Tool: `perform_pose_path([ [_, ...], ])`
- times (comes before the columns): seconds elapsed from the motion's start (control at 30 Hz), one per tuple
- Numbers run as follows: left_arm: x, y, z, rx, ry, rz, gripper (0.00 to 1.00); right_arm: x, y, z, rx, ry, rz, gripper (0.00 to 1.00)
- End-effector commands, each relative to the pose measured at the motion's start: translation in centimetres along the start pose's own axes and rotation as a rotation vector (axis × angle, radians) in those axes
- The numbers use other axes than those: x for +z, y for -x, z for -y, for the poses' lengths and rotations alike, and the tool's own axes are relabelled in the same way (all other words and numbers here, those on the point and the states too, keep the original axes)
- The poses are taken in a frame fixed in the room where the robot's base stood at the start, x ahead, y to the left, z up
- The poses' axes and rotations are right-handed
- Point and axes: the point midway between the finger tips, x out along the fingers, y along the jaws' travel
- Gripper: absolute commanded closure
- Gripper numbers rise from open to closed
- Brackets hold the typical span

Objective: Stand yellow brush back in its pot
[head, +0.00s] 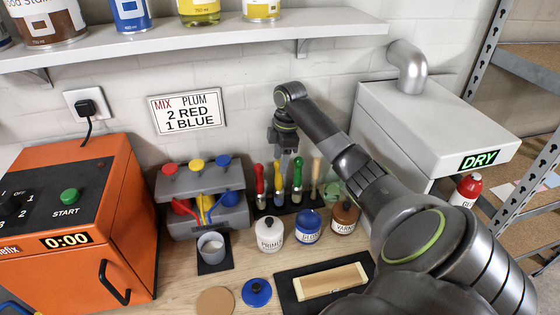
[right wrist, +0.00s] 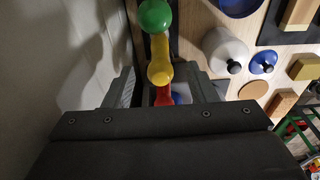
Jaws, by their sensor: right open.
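The yellow brush (head: 277,180) stands upright between the red brush (head: 260,180) and the green brush (head: 297,176), above a dark holder (head: 290,209) at the back of the bench. Their lower ends are hard to make out. My right gripper (head: 285,142) is open and points down just above the brush handles. In the right wrist view, the yellow handle end (right wrist: 160,65) shows near the gap between the open fingers (right wrist: 164,90), with green beyond it and red nearer. Nothing is clearly gripped. My left gripper is out of view.
A wooden-handled brush (head: 315,175) stands right of the green one. The white primer pot (head: 270,234), blue pot (head: 308,228) and varnish pot (head: 344,218) stand in front. A grey mixer box (head: 203,180) is left, and the white dryer (head: 432,130) is right.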

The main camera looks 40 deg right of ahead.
Motion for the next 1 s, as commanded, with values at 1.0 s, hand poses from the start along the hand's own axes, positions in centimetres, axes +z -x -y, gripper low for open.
perform_pose_path([
  [1.0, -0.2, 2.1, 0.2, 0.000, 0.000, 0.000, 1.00, 0.0, 9.0, 0.0, -0.001, -0.001, 0.000, 0.49],
])
